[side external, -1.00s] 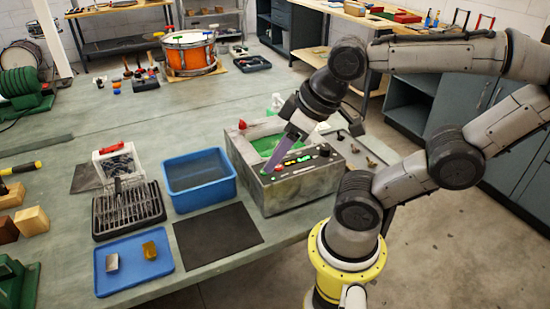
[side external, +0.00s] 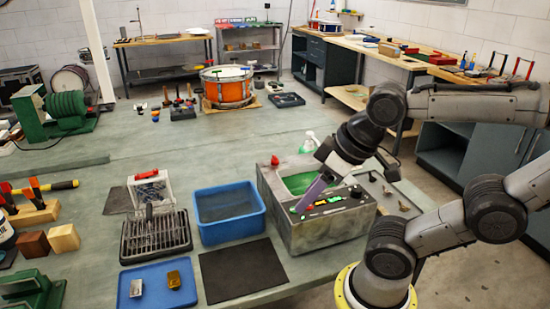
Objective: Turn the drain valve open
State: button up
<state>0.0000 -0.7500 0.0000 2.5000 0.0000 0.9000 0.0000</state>
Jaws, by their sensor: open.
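A grey box-shaped tank (side external: 330,232) with green liquid (side external: 298,182) inside stands on the bench. Its front top edge carries a dark control panel with small green and red lights and a black knob (side external: 356,192). A red knob (side external: 275,160) sits at the tank's back left corner; I cannot tell whether it is the drain valve. My gripper (side external: 301,208) points down and left, with its purple fingers over the left end of the panel. It is open, and nothing shows between the fingers. Whether the fingertips touch the panel is unclear.
A blue tub (side external: 229,212) stands left of the tank, beside a black rack (side external: 155,236). A dark mat (side external: 243,271) and a blue tray (side external: 138,271) with two small metal parts lie in front. Small parts lie right of the tank. A clear bottle (side external: 309,141) stands behind it.

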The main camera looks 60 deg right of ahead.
jog(key=shift+o, duration=0.5)
jog(key=w+d+r+n+g, duration=0.1)
jog(key=w+r+n, duration=0.3)
jog(key=r+n, duration=0.3)
jog(key=w+d+r+n+g, duration=0.2)
jog(key=w+d+r, duration=0.3)
jog(key=w+d, duration=0.4)
jog(key=m+g, duration=0.2)
jog(key=g, duration=0.1)
send_over(275, 156)
notch_tip(275, 156, down, 9)
notch_tip(275, 156, down, 13)
